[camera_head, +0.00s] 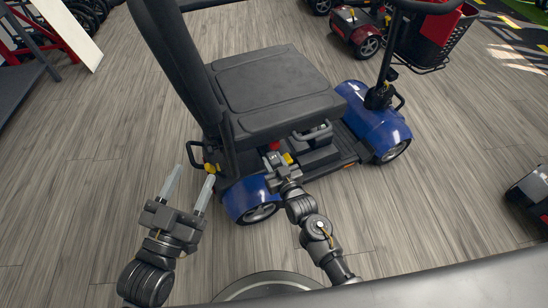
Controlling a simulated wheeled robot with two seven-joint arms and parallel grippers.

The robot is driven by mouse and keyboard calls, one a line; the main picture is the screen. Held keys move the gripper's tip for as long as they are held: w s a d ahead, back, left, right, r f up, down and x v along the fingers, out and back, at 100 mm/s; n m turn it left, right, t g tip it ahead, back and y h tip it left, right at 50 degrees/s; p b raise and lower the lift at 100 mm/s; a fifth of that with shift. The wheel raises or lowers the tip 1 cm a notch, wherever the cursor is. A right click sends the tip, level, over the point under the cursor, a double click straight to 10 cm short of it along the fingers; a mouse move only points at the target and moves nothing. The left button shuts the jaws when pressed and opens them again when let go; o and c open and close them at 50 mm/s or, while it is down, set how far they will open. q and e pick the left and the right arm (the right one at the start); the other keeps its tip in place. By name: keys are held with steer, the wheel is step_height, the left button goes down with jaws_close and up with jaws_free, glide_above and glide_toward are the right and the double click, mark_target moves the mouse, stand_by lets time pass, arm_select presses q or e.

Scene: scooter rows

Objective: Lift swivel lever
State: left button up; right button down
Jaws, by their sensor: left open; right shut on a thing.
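A blue mobility scooter with a black seat (272,88) stands in front of me. My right gripper (276,161) is at the near side of the scooter, just below the seat edge. It is shut on a small part there, which I take to be the swivel lever; the fingers and seat hide most of it.
The scooter's steering column and front blue cover (375,122) are at the right. A red scooter (355,30) stands behind, and another dark one (535,195) is at the right edge. A white panel (75,30) stands upper left. The wood-look floor (100,150) at left is clear.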

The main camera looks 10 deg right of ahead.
mark_target(274, 159)
steer(key=r+p, duration=0.1)
steer(key=p, duration=0.2)
steer(key=shift+r+g, duration=0.2)
steer(key=shift+g, duration=0.2)
steer(key=r+g+p, duration=0.1)
steer(key=p, duration=0.4)
steer(key=shift+r+h, duration=0.3)
steer(key=shift+r, duration=0.1)
steer(key=g+p, duration=0.1)
steer(key=p, duration=0.2)
steer(key=shift+r, duration=0.35)
arm_select(q)
steer(key=s+a+f+n+g+y, duration=0.1)
steer(key=s+a+f+g+y, duration=0.2)
steer(key=f+g, duration=0.2)
steer(key=s+a+f+n+g+y, duration=0.1)
steer(key=s+a+f+g, duration=0.3)
steer(key=f, duration=0.8)
steer(key=s+a+f+n+g+y, duration=0.1)
steer(key=s+a+f+g+y, duration=0.2)
steer(key=f+g, duration=0.3)
step_height(274, 159, down, 3)
steer(key=shift+s+a+f+g+y, duration=0.2)
steer(key=shift+s+a+g+y, duration=0.2)
steer(key=shift+a+y, duration=0.35)
arm_select(e)
steer(key=shift+f, duration=0.1)
steer(key=c, duration=1)
jaws_free()
steer(key=shift+s, duration=0.1)
